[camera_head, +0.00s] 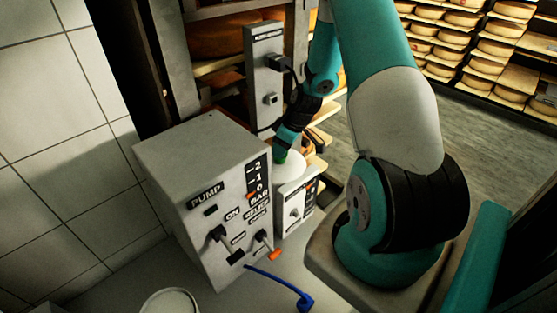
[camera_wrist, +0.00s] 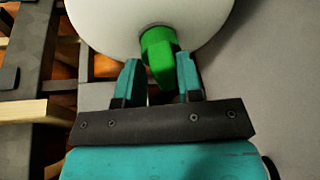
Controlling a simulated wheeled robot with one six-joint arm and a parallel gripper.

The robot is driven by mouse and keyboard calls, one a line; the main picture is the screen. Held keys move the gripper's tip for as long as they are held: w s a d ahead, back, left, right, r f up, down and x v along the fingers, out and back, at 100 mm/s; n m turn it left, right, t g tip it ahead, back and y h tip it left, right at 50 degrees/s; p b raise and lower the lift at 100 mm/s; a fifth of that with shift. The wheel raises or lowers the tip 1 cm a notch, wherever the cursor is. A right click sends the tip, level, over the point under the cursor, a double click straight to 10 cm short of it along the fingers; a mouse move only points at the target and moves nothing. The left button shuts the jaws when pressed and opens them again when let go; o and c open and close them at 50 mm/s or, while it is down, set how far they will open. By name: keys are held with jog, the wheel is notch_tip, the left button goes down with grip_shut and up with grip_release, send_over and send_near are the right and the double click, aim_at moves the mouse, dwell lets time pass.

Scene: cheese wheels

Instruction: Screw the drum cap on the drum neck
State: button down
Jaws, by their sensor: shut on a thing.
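A green drum cap (camera_wrist: 159,52) sits between the two teal fingers of my gripper (camera_wrist: 160,72) in the wrist view. My gripper is shut on it. The cap lies against the lower edge of the white drum (camera_wrist: 120,18), of which only a rounded part shows. The drum neck is hidden, and I cannot tell whether the cap is seated on it. In the head view the white drum (camera_head: 290,168) shows partly behind the grey pump box, with my gripper (camera_head: 282,156) at its upper left side.
The grey pump box (camera_head: 185,165) with levers stands left of the drum. A smaller control box (camera_head: 294,207) stands right of it. A grey upright panel (camera_head: 266,75) is behind. A blue hose (camera_head: 285,284) and a white round container (camera_head: 170,303) are in front. Cheese shelves (camera_head: 480,50) stand far right.

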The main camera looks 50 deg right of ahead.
jog(key=shift+s+a+f+m, duration=0.1)
jog(key=shift+a+m, duration=0.05)
jog(key=shift+m, duration=0.65)
jog(key=c, duration=0.9)
grip_release()
jog(key=shift+f, duration=0.1)
jog(key=shift+c, duration=0.2)
jog(key=b+v, duration=0.3)
jog(key=v, duration=1.5)
jog(key=shift+a, duration=0.4)
jog(key=shift+c, duration=0.3)
